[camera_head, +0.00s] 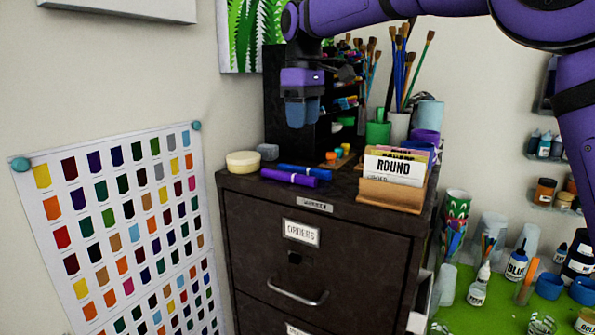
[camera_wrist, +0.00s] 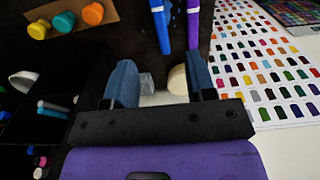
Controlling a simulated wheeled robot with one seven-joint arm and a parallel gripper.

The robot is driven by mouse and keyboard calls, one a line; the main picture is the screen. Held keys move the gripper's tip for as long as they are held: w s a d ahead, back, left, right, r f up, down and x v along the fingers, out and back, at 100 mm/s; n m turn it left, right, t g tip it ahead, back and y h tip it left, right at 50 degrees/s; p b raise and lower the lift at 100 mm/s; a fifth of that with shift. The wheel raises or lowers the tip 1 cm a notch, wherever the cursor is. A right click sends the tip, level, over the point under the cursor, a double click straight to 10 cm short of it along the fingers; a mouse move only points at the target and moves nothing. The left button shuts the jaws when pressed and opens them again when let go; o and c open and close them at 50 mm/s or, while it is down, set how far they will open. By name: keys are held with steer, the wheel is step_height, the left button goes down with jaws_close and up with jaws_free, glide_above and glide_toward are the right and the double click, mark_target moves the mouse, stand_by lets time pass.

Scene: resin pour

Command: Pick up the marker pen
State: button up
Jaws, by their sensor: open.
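Two pens lie side by side on top of the dark filing cabinet (camera_head: 340,195). The purple pen (camera_head: 289,177) is nearer the front edge, and the blue pen (camera_head: 304,171) lies just behind it. The task does not say which is the marker pen. In the wrist view the blue pen (camera_wrist: 163,28) and the purple pen (camera_wrist: 193,25) show at the top, beyond the fingertips. My gripper (camera_head: 302,122) is open and empty, pointing down above the back of the cabinet top, apart from both pens. Its two blue fingers (camera_wrist: 161,80) are spread in the wrist view.
A cream round tub (camera_head: 243,161) and a small grey block (camera_head: 267,152) lie left of the pens. A card holder (camera_head: 390,190) stands right. Behind are a black shelf rack (camera_head: 285,85), small paint pots (camera_head: 338,154) and brush cups (camera_head: 398,127).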

glide_above(307, 168)
steer(key=a, duration=0.1)
steer(key=f, duration=0.5)
steer(key=shift+w, duration=0.25)
steer(key=shift+s+d+f, duration=0.1)
steer(key=shift+d+f, duration=0.15)
steer(key=shift+f, duration=1.25)
steer(key=shift+d+f, duration=0.2)
steer(key=shift+f, duration=1.25)
jaws_close()
